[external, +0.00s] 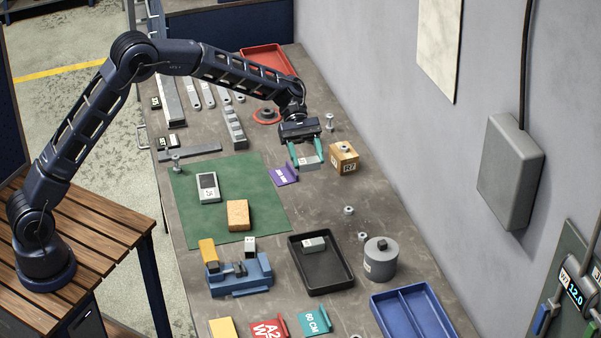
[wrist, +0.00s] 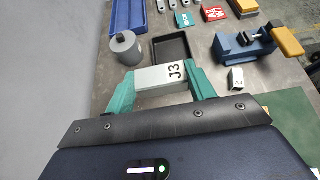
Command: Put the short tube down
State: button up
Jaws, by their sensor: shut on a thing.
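My gripper (external: 305,164) has teal fingers shut on the short tube (external: 308,162), a pale grey rectangular piece. In the wrist view the tube (wrist: 160,78) lies crosswise between the fingertips, its face marked J3. I hold it over the bench, beside the wooden R7 block and the purple tag; its exact height above the surface is hard to tell.
The R7 block (external: 344,158) stands just right of my gripper and the purple tag (external: 284,175) just left. A black tray (external: 342,279), grey cylinder (external: 380,259) and blue vise (external: 238,277) stand nearer the camera. Bare bench (external: 312,212) lies between.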

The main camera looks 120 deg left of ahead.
send_over(293, 198)
notch_tip(293, 198, down, 20)
jog(key=shift+f, duration=0.1)
dwell(0.6)
jog(key=shift+f, duration=0.1)
jog(key=o, duration=1)
jog(key=v, duration=1.2)
